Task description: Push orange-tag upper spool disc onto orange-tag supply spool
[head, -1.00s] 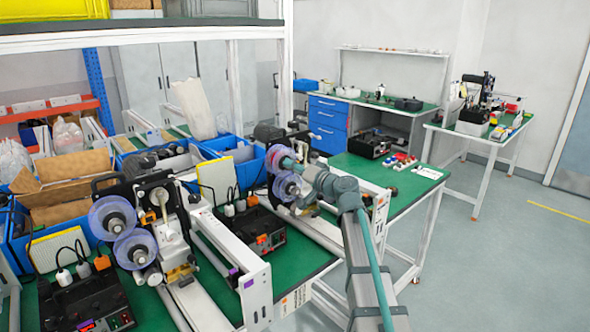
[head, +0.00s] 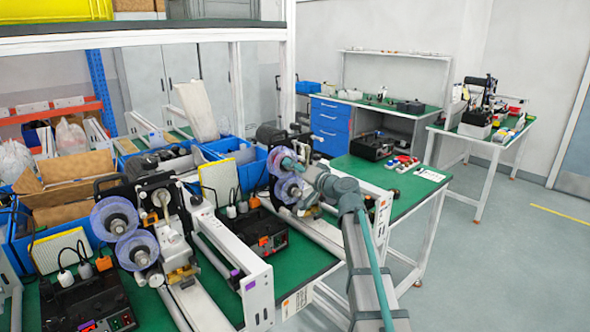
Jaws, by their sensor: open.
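The coder with the orange tag (head: 382,203) on its rail end stands on the farther green bench. Its clear bluish upper spool disc (head: 279,160) faces me, partly covered by my gripper. A second clear disc (head: 289,188) sits just below it. The supply spool behind the upper disc is hidden, so I cannot tell how far the disc is seated. My teal-grey gripper (head: 294,165) is open, at the right side of the upper disc. At this size I cannot tell whether it touches the disc.
A nearer coder with a purple tag (head: 250,285) carries two clear discs (head: 114,218) at left. A black control box (head: 262,237) sits between the coders. Blue bins (head: 225,148) stand behind. Open floor (head: 480,270) lies to the right.

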